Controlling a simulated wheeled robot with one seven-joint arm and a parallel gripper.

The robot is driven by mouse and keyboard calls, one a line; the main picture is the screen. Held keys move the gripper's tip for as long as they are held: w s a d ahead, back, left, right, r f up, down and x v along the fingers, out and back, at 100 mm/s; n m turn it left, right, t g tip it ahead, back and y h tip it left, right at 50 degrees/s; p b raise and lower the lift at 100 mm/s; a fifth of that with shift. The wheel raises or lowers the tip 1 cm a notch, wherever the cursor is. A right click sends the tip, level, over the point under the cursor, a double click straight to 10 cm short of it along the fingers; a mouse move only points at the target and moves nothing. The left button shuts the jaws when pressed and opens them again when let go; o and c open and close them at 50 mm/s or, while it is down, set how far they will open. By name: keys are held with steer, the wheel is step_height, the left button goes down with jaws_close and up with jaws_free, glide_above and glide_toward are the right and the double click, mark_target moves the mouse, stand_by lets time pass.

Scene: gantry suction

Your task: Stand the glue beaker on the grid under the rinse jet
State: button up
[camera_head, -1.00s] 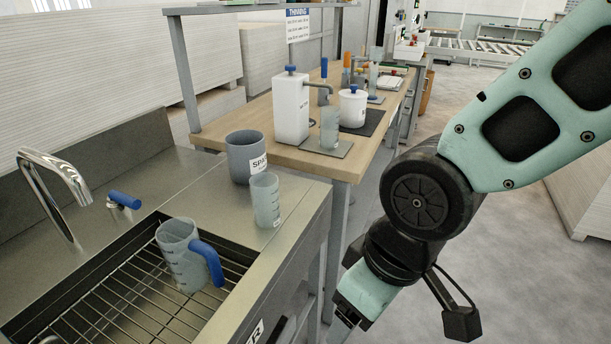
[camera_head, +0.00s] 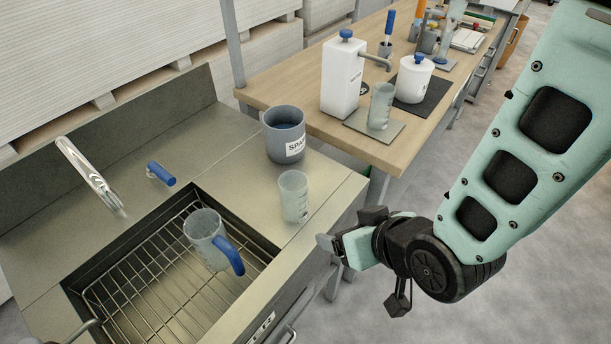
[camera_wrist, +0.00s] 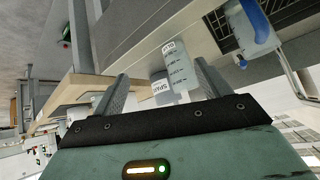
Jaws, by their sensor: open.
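A clear beaker with a white label, apparently the glue beaker (camera_head: 294,197), stands upright on the steel ledge right of the sink. In the wrist view the beaker (camera_wrist: 180,68) shows between my fingers, beyond their tips. My gripper (camera_head: 326,246) is open and empty, to the right of the beaker and apart from it, by the counter's front edge. The wire grid (camera_head: 140,275) lies in the sink. The chrome spout of the rinse jet (camera_head: 92,176) arches over the sink's back left, with a blue-handled tap (camera_head: 161,174) beside it.
A clear jug with a blue handle (camera_head: 205,238) stands on the grid's right part. A grey SPARE pot (camera_head: 283,137) stands just behind the beaker. The wooden bench (camera_head: 275,75) holds a white dispenser (camera_head: 342,77), another beaker (camera_head: 381,106) and a white lidded pot (camera_head: 413,80). The grid's left part is clear.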

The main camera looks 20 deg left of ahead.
steer(key=w+a+r+n+t+y+b, duration=0.1)
steer(key=w+a+r+t+y+b, duration=0.1)
steer(key=a+b, duration=0.3)
steer(key=shift+r+n+t+y+b, duration=0.3)
steer(key=shift+r+t+y, duration=0.1)
steer(key=shift+t+y, duration=0.35)
steer(key=b, duration=0.4)
steer(key=shift+w+a, duration=0.1)
steer(key=p, duration=0.2)
glide_toward(288, 178)
steer(key=x, duration=0.4)
steer(key=shift+p+x, duration=0.6)
steer(key=shift+x, duration=2)
